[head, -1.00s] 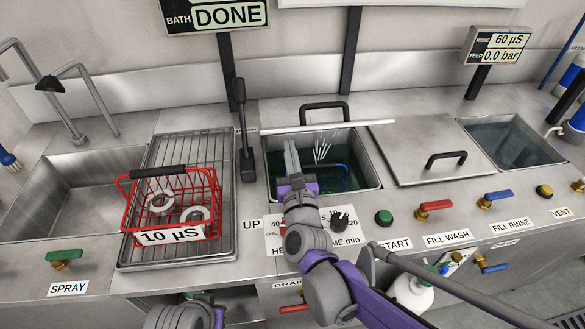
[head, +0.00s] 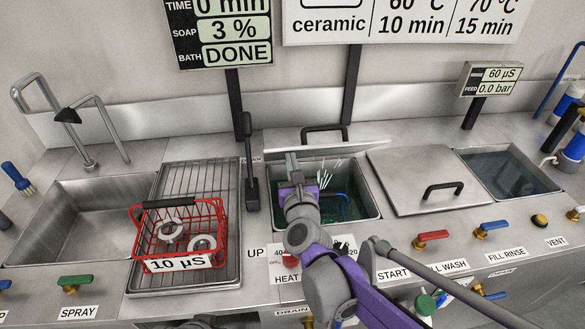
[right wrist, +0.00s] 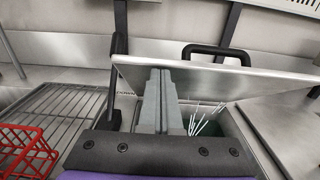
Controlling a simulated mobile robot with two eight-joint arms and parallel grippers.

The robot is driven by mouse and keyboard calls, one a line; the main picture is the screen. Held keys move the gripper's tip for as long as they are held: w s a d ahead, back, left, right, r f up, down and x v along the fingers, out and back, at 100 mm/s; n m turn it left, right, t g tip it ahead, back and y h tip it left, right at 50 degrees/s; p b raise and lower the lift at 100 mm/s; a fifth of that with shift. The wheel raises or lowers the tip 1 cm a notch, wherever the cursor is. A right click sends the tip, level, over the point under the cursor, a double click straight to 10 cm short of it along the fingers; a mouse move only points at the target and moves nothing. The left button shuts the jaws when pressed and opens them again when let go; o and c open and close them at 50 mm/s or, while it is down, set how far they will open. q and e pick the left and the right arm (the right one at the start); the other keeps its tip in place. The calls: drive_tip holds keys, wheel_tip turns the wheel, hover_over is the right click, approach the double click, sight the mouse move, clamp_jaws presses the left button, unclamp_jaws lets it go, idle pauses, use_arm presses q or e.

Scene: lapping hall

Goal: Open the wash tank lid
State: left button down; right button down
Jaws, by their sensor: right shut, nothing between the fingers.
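The wash tank lid (head: 370,139) is a steel plate with a black bar handle (head: 325,134). It stands tilted up at the back of the open wash tank (head: 365,207), and the tank interior shows below it. In the right wrist view the lid (right wrist: 275,88) slants across behind my fingers. My right gripper (head: 292,163) is shut and empty, with its fingertips over the tank at the lid's lower edge. In the right wrist view the fingers (right wrist: 160,95) overlap the lid; I cannot tell if they touch it. My left gripper is not in view.
A red basket (head: 137,228) with metal rings stands on the rack (head: 172,165) left of the tank. An upright black lever (head: 249,165) is close to the tank's left side. A second lid (head: 405,170) lies flat to the right. Thin white rods (head: 326,172) show in the tank.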

drive_tip(key=w+a+r+p, duration=0.1)
drive_tip(key=w+r+p, duration=0.4)
drive_tip(key=w, duration=0.3)
drive_tip(key=w+a+r+p, duration=0.2)
drive_tip(key=w+r+p, duration=0.3)
drive_tip(key=w, duration=0.3)
drive_tip(key=shift+w+a+r, duration=0.15)
drive_tip(key=shift+w+r, duration=0.15)
drive_tip(key=shift+r, duration=0.05)
